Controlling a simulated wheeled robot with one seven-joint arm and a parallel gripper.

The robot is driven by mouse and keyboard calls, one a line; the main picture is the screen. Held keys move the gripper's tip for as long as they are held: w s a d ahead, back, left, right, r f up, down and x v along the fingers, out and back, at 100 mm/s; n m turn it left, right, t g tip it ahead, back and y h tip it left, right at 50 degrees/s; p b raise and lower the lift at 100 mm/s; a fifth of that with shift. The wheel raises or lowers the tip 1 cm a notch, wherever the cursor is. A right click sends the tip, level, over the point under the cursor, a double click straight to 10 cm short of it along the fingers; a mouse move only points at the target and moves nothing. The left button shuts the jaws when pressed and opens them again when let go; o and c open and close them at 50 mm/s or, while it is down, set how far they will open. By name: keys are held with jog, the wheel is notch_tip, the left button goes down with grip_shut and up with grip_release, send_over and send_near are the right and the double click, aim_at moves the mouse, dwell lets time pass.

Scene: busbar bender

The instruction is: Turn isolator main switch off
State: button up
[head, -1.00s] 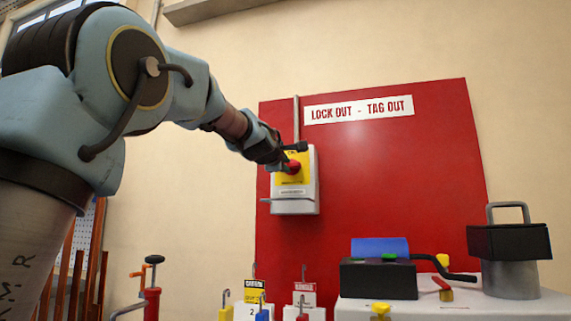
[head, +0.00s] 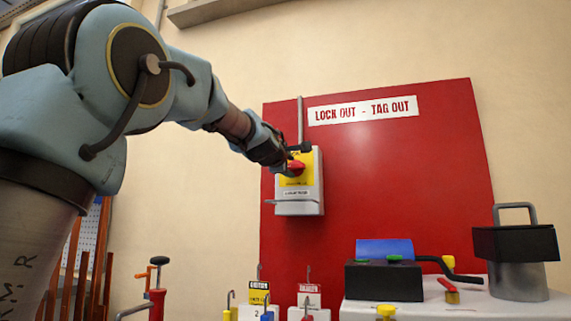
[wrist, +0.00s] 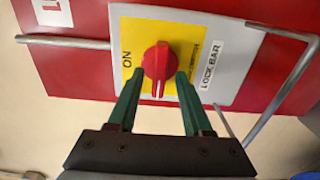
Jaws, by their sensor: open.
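The isolator main switch is a grey box (head: 299,205) with a yellow plate and a red rotary knob (head: 297,167), mounted on the red lock-out board. In the wrist view, the knob (wrist: 158,62) has its grip ridge running up and down the picture, with a pale line at its lower end. The word ON is on the yellow plate (wrist: 186,28) to the left of the knob. My gripper (wrist: 157,78) is open, its green fingers either side of the knob's lower part. I cannot tell whether they touch it. In the head view, my gripper (head: 287,160) is at the knob.
A grey lock bar (wrist: 285,88) sticks out beside the box in the wrist view. The red board (head: 400,180) carries a LOCK OUT - TAG OUT sign (head: 363,110). Below are padlocks with tags (head: 259,292) and a bench (head: 430,305) with a black device (head: 384,280).

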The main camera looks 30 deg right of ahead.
jog(key=p+v, duration=0.3)
jog(key=v, duration=0.7)
jog(key=shift+a+p, duration=0.15)
jog(key=shift+p, duration=0.25)
jog(key=shift+s, duration=0.15)
